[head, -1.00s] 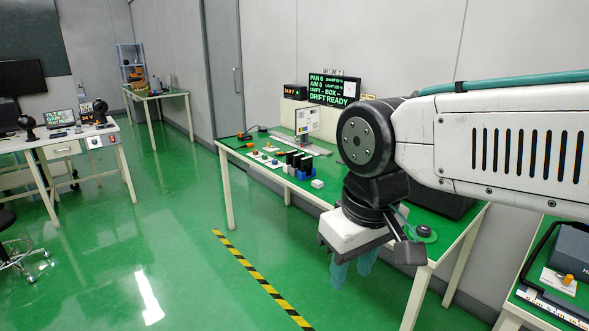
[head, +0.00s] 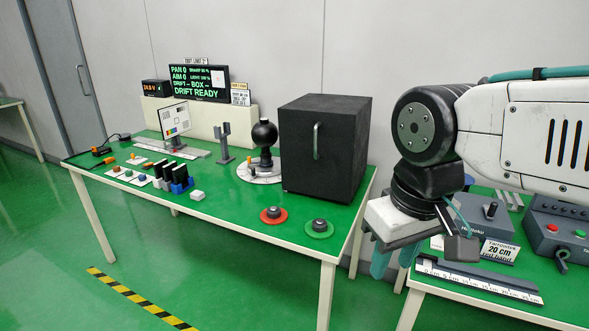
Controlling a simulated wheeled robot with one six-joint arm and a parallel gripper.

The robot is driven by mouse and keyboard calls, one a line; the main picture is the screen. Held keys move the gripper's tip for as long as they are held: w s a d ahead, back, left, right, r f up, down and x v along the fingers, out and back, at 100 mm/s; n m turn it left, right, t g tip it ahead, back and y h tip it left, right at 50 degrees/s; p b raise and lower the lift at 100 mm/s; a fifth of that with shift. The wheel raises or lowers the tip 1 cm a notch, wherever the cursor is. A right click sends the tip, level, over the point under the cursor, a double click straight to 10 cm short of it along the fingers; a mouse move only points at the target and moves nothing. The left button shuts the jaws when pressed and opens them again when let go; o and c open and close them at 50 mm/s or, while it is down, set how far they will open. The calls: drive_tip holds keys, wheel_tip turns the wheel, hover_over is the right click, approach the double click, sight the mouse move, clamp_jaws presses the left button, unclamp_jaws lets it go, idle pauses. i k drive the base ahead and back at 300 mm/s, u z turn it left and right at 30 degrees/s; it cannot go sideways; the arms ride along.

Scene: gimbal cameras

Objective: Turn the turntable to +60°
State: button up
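A round white plate (head: 246,174) with dark marks around its edge lies on the long green-topped table, left of a black box. A black ball-shaped device (head: 264,134) stands on it, with a small orange part beside it. I cannot tell for sure that this plate is the turntable, or read its angle. A card (head: 499,251) reading "20 cm" stands on the right table. My gripper (head: 393,264) hangs at the right, in front of the gap between the tables. Its two teal fingers point down, apart, with nothing visible between them.
The black box (head: 318,155) with a handle stands at the table's right end. The right table holds grey control boxes and a ruler (head: 480,283).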

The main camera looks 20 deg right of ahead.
sight(265, 163)
drive_tip(key=z, duration=0.05)
drive_tip(key=k, duration=0.5)
drive_tip(key=u, duration=0.75)
drive_tip(key=i, duration=1.45)
drive_tip(key=z, duration=0.6)
drive_tip(key=i, duration=0.6)
drive_tip(key=z, duration=0.5)
